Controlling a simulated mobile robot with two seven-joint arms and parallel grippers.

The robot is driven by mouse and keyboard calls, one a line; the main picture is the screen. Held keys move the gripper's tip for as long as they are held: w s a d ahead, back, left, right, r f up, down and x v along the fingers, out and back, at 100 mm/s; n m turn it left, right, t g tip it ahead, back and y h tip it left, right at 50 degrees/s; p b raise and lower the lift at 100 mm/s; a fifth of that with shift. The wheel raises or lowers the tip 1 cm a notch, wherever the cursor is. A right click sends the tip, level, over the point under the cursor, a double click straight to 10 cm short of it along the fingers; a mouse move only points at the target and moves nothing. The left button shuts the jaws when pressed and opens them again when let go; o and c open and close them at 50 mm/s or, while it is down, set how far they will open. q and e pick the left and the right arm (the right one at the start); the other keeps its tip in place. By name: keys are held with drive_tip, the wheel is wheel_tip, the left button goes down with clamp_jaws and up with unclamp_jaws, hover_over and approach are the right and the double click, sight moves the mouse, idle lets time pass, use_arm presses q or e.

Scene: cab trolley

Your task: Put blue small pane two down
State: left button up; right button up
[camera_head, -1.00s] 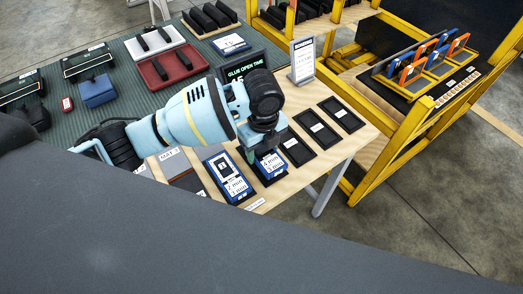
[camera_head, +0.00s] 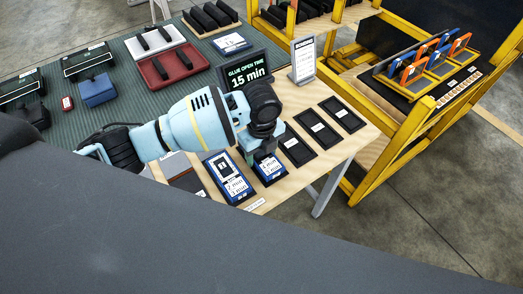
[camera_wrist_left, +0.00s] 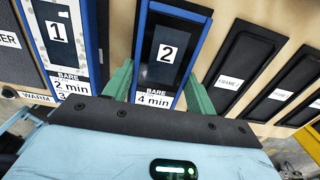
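The blue small pane two (camera_head: 270,169) lies flat in the row at the table's front edge. In the left wrist view it shows a dark face, a blue border and labels "2" and "BARE 4 min" (camera_wrist_left: 165,58). My left gripper (camera_head: 263,151) is over its far part. The wrist view shows its two green fingers (camera_wrist_left: 161,85) spread on either side of the pane, with a gap near its lower end; it looks open. My right gripper is not in view.
Pane one (camera_head: 228,177) lies just left of pane two. Empty black trays (camera_head: 297,150) lie to the right. The glue-time screen (camera_head: 246,76) and a standing sign (camera_head: 303,61) rise behind. A yellow trolley (camera_head: 400,130) with a rack of panes stands at right.

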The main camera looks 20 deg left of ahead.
sight(262, 154)
use_arm(q)
drive_tip(key=o, duration=0.4)
drive_tip(key=shift+r+p, duration=0.55)
drive_tip(key=shift+r, duration=5.6)
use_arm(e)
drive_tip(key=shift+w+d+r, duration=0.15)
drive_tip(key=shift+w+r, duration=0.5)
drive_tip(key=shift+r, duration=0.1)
